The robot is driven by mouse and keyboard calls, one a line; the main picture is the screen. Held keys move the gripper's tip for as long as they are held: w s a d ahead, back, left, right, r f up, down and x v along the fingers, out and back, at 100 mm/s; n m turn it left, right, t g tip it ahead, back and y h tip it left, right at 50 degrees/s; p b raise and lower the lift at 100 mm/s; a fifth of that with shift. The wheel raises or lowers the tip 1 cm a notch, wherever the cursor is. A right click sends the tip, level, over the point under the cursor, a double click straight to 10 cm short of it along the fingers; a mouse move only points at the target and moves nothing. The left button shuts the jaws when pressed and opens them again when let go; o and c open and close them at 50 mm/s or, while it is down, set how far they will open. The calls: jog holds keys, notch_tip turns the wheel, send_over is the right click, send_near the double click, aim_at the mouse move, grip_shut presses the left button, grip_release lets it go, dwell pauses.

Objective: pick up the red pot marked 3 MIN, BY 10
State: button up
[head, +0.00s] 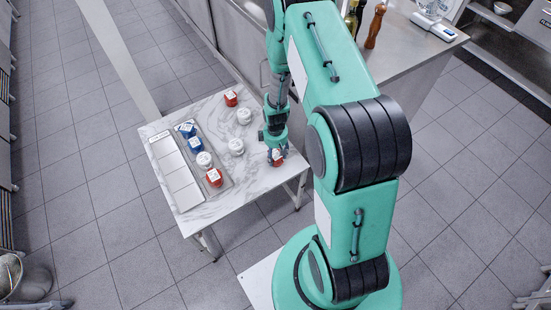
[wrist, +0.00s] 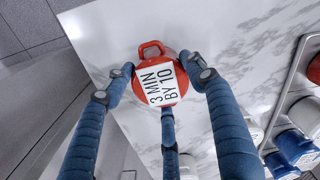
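The red pot marked 3 MIN, BY 10 (wrist: 155,84) is in the middle of the wrist view, its white label facing up and a red loop handle at its top. In the head view the red pot (head: 278,162) shows in part below my gripper, near the table's right corner. My gripper (wrist: 160,80) has its blue fingers around the pot, with fingertips against its left, right and lower sides. In the head view my gripper (head: 276,150) is low over the table. Whether the pot rests on the marble or is slightly raised cannot be told.
The marble table (head: 258,180) holds another red pot (head: 231,98) and two white pots, (head: 244,116) and (head: 236,147). A tray (head: 172,178) at left holds two blue pots (head: 188,130), a white pot (head: 204,160) and a red pot (head: 214,177). A steel counter (head: 400,50) stands behind.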

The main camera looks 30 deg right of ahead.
aim_at(276, 156)
jog(key=shift+r, duration=0.1)
jog(key=shift+c, duration=0.3)
jog(key=shift+r, duration=0.5)
jog(key=r, duration=0.1)
jog(key=s+r+p, duration=0.1)
jog(key=shift+a+r, duration=0.15)
jog(key=shift+r, duration=0.15)
jog(key=s+a+r+p, duration=0.1)
jog(key=s+a, duration=0.3)
jog(key=s, duration=1)
jog(key=shift+s+a+p, duration=0.15)
jog(key=shift+a+p, duration=0.05)
jog(key=shift+p, duration=0.55)
